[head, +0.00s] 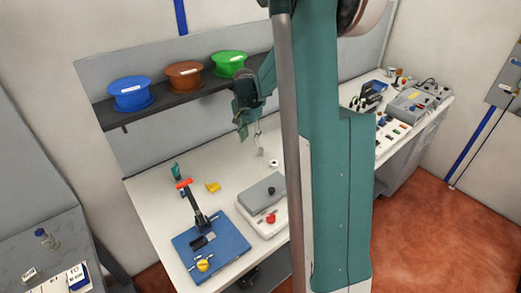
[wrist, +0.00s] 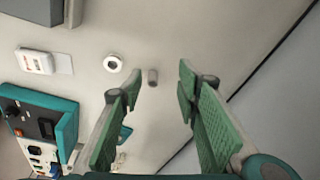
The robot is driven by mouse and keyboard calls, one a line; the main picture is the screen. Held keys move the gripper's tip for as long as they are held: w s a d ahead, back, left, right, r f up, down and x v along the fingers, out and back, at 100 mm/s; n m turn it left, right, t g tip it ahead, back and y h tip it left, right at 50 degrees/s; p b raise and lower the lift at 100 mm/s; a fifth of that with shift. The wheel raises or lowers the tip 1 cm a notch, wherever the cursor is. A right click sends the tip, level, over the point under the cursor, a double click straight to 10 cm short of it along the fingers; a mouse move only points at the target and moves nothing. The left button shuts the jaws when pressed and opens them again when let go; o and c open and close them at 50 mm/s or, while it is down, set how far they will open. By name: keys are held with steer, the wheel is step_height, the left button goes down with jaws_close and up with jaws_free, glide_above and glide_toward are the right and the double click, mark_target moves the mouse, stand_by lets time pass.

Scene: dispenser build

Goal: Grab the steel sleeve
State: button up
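The steel sleeve looks to be the small grey cylinder (wrist: 152,77) on the pale bench top in the wrist view. It shows just past my fingertips, between them in the picture and nearer the left finger. In the head view a small grey piece (head: 260,152), probably the same sleeve, sits on the bench just below my gripper (head: 250,132). In the wrist view my gripper (wrist: 161,88) is open, with nothing between its green-padded fingers. The gap between fingertips and sleeve is hard to judge.
A white ring (wrist: 113,63) lies left of the sleeve. A teal-edged device (wrist: 40,122) is at lower left. In the head view, a shelf (head: 180,98) with spools hangs behind, and a grey-lidded box (head: 262,195) and blue board (head: 205,250) stand in front.

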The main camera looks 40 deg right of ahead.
steer(key=m+g+p, duration=0.1)
steer(key=m+p, duration=0.1)
glide_above(261, 148)
steer(key=a, duration=0.1)
steer(key=f, duration=0.4)
steer(key=shift+s+f, duration=0.25)
steer(key=shift+f, duration=0.1)
steer(key=shift+d+f, duration=0.1)
steer(key=shift+f, duration=1.1)
steer(key=shift+f, duration=0.1)
steer(key=shift+w+d+f+p, duration=0.1)
steer(key=shift+d+f+p, duration=0.05)
steer(key=shift+f, duration=1.1)
steer(key=shift+w+d+f+p, duration=0.1)
steer(key=shift+d+f+p, duration=0.05)
steer(key=shift+f, duration=1.1)
steer(key=shift+c, duration=0.5)
steer(key=c, duration=0.9)
